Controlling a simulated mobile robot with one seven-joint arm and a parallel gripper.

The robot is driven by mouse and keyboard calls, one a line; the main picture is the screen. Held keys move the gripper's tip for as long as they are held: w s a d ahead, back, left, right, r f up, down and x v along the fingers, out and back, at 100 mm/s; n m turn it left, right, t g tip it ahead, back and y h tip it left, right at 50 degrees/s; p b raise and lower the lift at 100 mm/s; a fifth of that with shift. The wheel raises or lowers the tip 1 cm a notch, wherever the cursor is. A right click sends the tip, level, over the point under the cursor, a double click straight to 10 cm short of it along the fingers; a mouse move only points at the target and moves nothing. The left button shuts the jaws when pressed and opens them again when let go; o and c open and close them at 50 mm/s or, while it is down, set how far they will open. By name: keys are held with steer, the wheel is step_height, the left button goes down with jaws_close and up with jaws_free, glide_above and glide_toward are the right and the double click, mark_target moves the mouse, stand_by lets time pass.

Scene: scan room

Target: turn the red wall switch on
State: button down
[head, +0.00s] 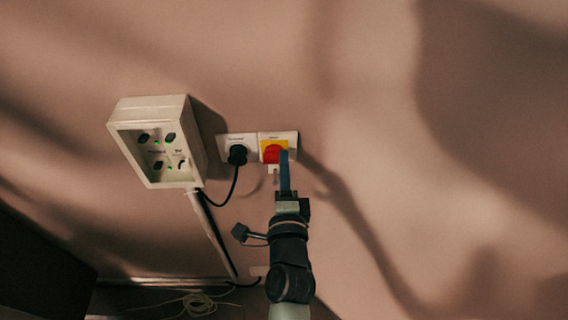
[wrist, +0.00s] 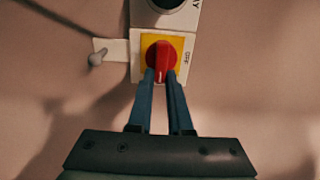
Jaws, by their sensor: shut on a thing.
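The red wall switch (head: 270,153) is a rotary knob on a yellow square, set in a white wall plate.
A black plug (head: 237,154) with a cable sits in the white plate left of the switch. A white box (head: 197,140) with several dark sockets and green lights juts from the wall further left. The wall to the right is bare.

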stand_by(0.3)
steer(key=c, duration=0.8)
jaws_free()
steer(key=shift+c, duration=0.2)
steer(key=s+b, duration=0.4)
steer(key=s, duration=0.9)
